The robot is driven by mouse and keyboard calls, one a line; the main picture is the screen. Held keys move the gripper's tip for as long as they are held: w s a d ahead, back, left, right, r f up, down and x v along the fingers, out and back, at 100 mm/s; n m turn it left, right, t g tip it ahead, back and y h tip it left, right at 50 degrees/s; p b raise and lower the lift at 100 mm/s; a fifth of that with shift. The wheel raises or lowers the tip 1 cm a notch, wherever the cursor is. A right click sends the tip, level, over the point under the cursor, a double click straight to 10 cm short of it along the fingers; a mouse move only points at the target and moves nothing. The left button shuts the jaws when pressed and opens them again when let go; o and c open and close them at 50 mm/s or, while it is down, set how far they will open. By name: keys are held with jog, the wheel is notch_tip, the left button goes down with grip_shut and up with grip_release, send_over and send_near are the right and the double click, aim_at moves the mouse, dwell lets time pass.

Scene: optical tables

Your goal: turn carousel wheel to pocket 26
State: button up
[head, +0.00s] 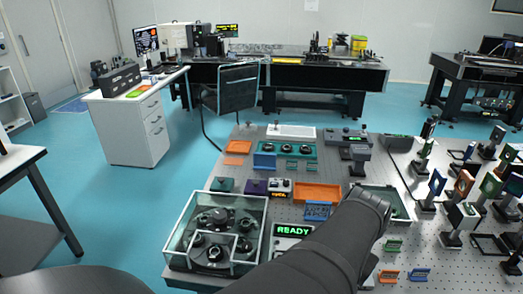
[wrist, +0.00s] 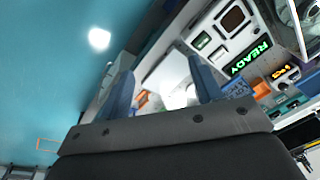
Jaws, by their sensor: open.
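The carousel wheel (head: 212,222) is dark, with several round parts on it, and sits inside a clear-walled box (head: 175,256) at the front left of the optical table in the head view. Pocket numbers are too small to read. A display (head: 293,230) with green "READY" text stands right of the box; it also shows in the wrist view (wrist: 248,60). My arm reaches over the table right of the display, and my gripper is hidden in the head view. In the wrist view my gripper (wrist: 162,78) has its two fingers apart with nothing held between them.
Orange trays (head: 318,192), a blue rack (head: 318,211) and small boxes (head: 256,186) lie behind the display. A green-rimmed tray (head: 396,200) is beside my arm. Several upright optics mounts (head: 463,185) crowd the right. Blue floor (head: 150,205) is open left of the table.

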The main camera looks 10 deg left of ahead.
jog(key=w+a+r+n, duration=0.3)
jog(key=w+a, duration=0.1)
jog(key=w, duration=0.3)
notch_tip(320, 180, up, 8)
jog(key=n+g, duration=0.2)
jog(key=n, duration=0.8)
send_over(219, 214)
notch_tip(219, 214, down, 17)
jog(key=shift+w+r, duration=0.1)
grip_shut()
